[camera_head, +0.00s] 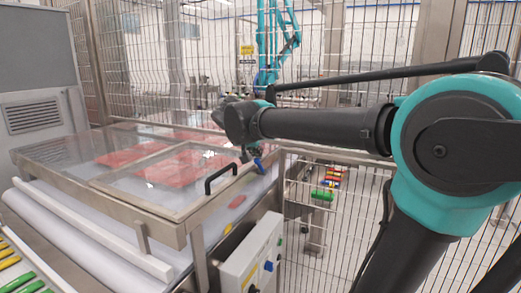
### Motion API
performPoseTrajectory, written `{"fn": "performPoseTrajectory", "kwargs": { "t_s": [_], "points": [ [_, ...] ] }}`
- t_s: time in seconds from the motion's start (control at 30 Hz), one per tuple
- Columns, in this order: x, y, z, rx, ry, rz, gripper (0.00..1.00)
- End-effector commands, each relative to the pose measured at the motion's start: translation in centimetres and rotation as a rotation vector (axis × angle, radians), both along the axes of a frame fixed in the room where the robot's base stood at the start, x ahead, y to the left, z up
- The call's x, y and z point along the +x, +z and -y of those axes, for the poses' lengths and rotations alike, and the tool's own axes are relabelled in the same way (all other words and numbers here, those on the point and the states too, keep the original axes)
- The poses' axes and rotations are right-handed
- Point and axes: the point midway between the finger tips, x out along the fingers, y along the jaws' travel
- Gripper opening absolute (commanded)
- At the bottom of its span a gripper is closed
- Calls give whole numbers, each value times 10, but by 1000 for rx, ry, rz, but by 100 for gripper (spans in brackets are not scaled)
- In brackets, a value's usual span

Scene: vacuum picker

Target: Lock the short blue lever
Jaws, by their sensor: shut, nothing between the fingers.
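A small blue lever (258,164) shows at the right edge of the clear-lidded metal frame, a little beyond the black handle. My gripper (246,154) reaches down from the end of my arm, right beside the lever in the picture. Its fingers are shut with nothing between them. They are small and dark here, and I cannot tell whether they touch the lever. The lever's full shape and angle are too small to make out.
A black handle (221,176) stands on the clear lid, with red pieces (180,165) beneath. A grey control box (250,262) with knobs is mounted at the front right. Wire fencing (350,190) closes off the back and right. Coloured bars (22,280) lie at the lower left.

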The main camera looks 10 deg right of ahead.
Motion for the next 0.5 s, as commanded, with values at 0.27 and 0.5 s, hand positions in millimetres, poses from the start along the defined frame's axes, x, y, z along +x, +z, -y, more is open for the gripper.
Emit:
{"fn": "performPoseTrajectory", "kwargs": {
  "t_s": [0.27, 0.5],
  "points": [
    [-18, -15, -13, 5, 0, -9, 0],
    [-30, -30, -20, 5, 0, -10, 0]
  ]
}}
